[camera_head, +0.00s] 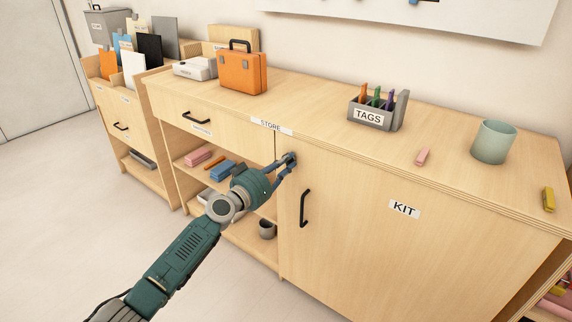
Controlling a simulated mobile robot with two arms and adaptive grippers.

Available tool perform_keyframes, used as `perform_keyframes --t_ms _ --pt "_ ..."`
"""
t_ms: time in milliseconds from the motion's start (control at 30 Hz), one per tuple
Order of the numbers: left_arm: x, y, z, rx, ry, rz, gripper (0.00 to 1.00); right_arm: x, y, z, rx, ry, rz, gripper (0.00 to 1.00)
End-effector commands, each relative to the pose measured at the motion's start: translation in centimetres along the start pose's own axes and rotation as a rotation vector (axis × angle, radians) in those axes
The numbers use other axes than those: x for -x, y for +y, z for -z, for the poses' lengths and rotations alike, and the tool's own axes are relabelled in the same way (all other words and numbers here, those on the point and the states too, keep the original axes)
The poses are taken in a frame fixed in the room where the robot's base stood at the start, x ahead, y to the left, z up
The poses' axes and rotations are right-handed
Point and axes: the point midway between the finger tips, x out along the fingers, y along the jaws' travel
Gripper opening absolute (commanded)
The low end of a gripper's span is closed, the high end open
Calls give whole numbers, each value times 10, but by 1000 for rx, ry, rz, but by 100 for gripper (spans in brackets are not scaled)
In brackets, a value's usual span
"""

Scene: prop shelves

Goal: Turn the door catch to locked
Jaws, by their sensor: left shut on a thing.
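The door catch (291,157) is a small grey fitting near the upper left corner of the wooden cabinet door (410,255) labelled KIT. My left gripper (287,164) reaches it from the lower left and is shut on it. The fingers cover much of the catch, so I cannot tell which way it is turned. The door looks closed, with a black vertical handle (305,208) below and right of the catch. My right gripper is not in view.
Open shelves left of the door hold blue blocks (223,170) and a dark cup (267,229). The floor at left is clear.

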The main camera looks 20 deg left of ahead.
Motion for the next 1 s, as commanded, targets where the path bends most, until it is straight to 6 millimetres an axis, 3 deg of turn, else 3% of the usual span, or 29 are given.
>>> perform_keyframes --t_ms 600,1000 --pt "0 -4 2 587 2 1 0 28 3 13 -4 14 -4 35" --pt "0 -6 3 962 2 1 0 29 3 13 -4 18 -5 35"
